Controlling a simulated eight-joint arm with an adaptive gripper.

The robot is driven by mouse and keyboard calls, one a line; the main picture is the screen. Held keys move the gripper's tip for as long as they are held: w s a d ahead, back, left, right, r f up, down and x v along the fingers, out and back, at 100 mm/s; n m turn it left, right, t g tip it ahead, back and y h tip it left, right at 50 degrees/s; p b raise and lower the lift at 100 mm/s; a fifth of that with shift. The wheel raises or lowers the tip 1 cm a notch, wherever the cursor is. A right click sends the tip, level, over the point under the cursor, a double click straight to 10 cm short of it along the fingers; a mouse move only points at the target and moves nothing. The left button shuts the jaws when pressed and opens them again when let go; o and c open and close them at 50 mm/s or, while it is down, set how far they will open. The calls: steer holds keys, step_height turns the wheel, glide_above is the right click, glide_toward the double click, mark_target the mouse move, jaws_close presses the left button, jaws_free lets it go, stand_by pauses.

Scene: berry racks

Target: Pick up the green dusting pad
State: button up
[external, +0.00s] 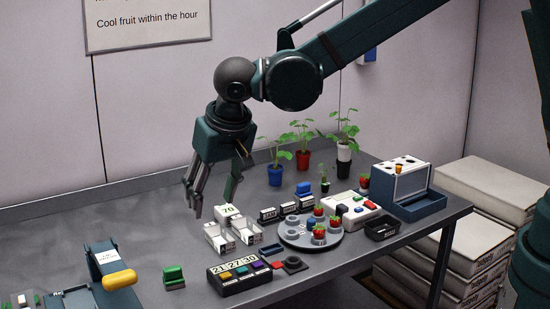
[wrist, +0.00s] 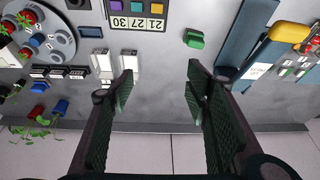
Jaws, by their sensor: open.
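The green dusting pad (external: 174,275) is a small green block that lies on the grey table near its front edge, left of the timer box. It also shows in the wrist view (wrist: 193,39) at the top, right of centre. My gripper (external: 212,206) is open and empty and points down above the table, behind and to the right of the pad. In the wrist view its two fingers (wrist: 161,75) are spread wide, with bare table between them and the pad beyond the tips.
A timer box (external: 240,277) with coloured buttons stands right of the pad. A dark blue device (external: 101,262) with a yellow handle (external: 119,280) stands left of it. White punnets (external: 219,238) sit near my fingers. A round berry tray (external: 297,240) and potted plants stand farther right.

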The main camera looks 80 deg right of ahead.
mark_target(173, 269)
steer(key=w+a+f+m, duration=0.1)
steer(key=w+a+f, duration=0.2)
steer(key=f, duration=0.3)
steer(key=w+a+f+m+h, duration=0.1)
steer(key=w+a+f, duration=0.2)
steer(key=w+f, duration=0.2)
steer(key=shift+a+f+g, duration=0.3)
steer(key=shift+a+f, duration=0.05)
steer(key=shift+f, duration=0.6)
steer(key=shift+w, duration=0.1)
steer(key=shift+x, duration=1.3)
steer(key=shift+x, duration=2.6)
steer(key=shift+d, duration=0.15)
steer(key=shift+r, duration=0.1)
steer(key=c, duration=1)
